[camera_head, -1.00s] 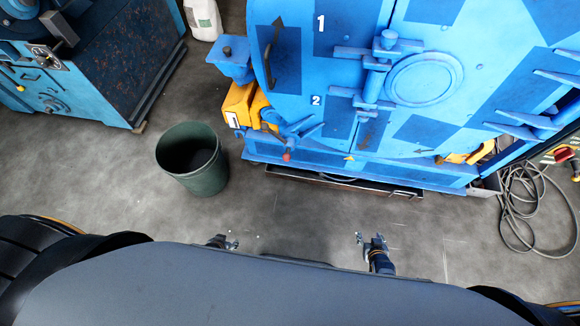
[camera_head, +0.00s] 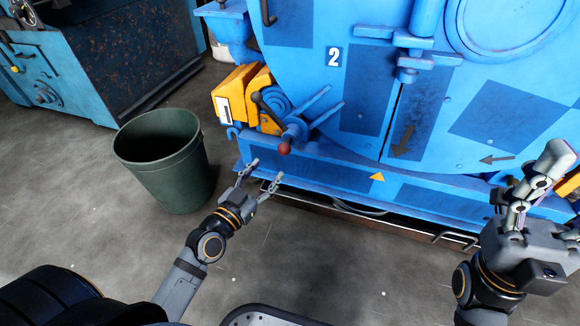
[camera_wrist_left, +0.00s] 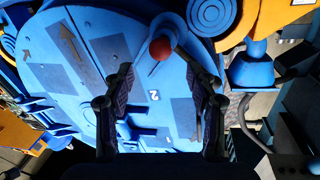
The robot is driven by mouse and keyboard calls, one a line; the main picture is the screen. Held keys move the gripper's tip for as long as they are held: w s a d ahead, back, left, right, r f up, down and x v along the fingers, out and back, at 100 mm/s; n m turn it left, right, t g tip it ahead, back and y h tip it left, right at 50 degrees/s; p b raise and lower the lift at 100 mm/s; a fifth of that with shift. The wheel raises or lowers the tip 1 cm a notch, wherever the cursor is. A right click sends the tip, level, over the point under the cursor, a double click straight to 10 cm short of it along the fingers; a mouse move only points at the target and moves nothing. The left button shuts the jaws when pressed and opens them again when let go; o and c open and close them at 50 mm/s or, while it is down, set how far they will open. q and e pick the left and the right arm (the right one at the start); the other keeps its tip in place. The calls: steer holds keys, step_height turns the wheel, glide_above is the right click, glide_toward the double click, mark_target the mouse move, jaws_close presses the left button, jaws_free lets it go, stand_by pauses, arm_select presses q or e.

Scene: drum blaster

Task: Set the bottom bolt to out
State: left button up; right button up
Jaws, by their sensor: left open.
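The blue machine (camera_head: 440,110) has a lever with a red ball knob (camera_head: 284,148) at its lower left, by a blue pronged hub (camera_head: 297,130). I cannot tell for sure which part is the bottom bolt. My left gripper (camera_head: 264,172) is open and empty, just below the red knob and apart from it. In the left wrist view, the red knob (camera_wrist_left: 161,49) shows beyond and between the spread fingers of my left gripper (camera_wrist_left: 158,85). My right gripper (camera_head: 528,185) is raised before the machine's lower right; its jaw opening is unclear.
A green bin (camera_head: 163,160) stands on the floor left of my left gripper. A yellow block (camera_head: 236,92) and a dark lever sit beside the hub. A blue ledge (camera_head: 350,180) runs along the machine's bottom. Another blue machine (camera_head: 110,60) stands at the back left. Floor between my arms is clear.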

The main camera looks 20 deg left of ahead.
mark_target(281, 154)
arm_select(q)
steer(key=b+x, duration=0.1)
steer(key=x, duration=0.9)
steer(key=shift+w+d+r, duration=0.1)
steer(key=shift+w+r, duration=0.05)
steer(key=shift+w, duration=0.1)
jaws_close()
